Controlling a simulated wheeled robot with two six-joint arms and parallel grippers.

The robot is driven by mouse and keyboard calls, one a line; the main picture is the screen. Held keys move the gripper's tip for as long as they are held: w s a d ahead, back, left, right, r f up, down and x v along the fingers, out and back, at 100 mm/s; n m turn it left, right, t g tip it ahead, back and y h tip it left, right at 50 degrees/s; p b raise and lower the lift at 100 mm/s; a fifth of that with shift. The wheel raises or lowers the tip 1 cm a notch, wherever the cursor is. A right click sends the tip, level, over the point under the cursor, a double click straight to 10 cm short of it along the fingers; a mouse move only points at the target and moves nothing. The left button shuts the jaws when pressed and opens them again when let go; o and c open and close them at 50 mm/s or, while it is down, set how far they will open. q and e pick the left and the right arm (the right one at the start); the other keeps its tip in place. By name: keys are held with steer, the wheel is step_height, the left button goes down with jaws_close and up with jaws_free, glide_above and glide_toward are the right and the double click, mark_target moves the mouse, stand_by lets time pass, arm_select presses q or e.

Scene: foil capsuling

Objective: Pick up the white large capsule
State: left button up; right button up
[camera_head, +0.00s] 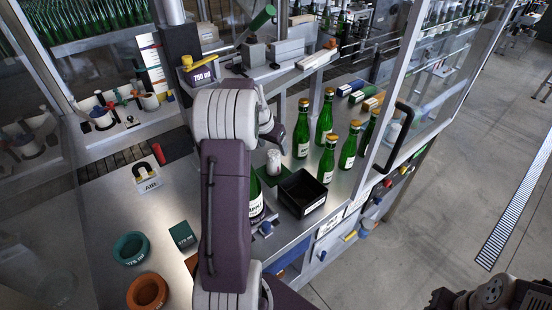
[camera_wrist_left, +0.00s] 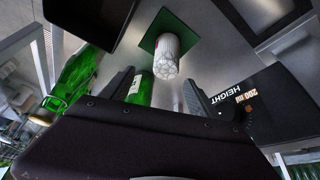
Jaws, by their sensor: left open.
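The white large capsule (camera_head: 273,165) stands on a small green mat beside the black bin, and it appears as a white ribbed cylinder in the left wrist view (camera_wrist_left: 166,56). My left gripper (camera_wrist_left: 158,90) is open and empty, its two dark fingers pointing toward the capsule with a gap between them. In the head view the left gripper (camera_head: 275,130) is just above and behind the capsule, partly hidden by my arm. Dark parts of my right arm (camera_head: 490,295) show at the lower right corner; its fingers cannot be made out.
A black bin (camera_head: 302,210) stands right of the capsule. Several green bottles (camera_head: 325,120) stand behind it, and another green bottle (camera_head: 256,200) is partly hidden by my arm. A teal ring (camera_head: 131,249) and an orange ring (camera_head: 148,292) lie at the lower left.

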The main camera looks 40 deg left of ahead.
arm_select(q)
steer(key=p+x, duration=0.1)
steer(key=x, duration=0.3)
steer(key=p+x, duration=0.1)
steer(key=x, duration=0.2)
steer(key=shift+s+a+p, duration=0.15)
steer(key=shift+a+p, duration=0.15)
steer(key=shift+a, duration=0.05)
steer(key=x, duration=0.2)
steer(key=shift+a+f, duration=0.1)
steer(key=shift+f, duration=0.15)
steer(key=shift+w+a+f, duration=0.2)
steer(key=shift+w+f, duration=0.05)
steer(key=shift+s+d+r, duration=0.15)
steer(key=shift+d+r, duration=0.05)
steer(key=c, duration=0.9)
arm_select(e)
steer(key=r, duration=0.2)
steer(key=shift+w+a+r, duration=0.15)
steer(key=shift+a+r, duration=0.15)
steer(key=shift+r, duration=0.1)
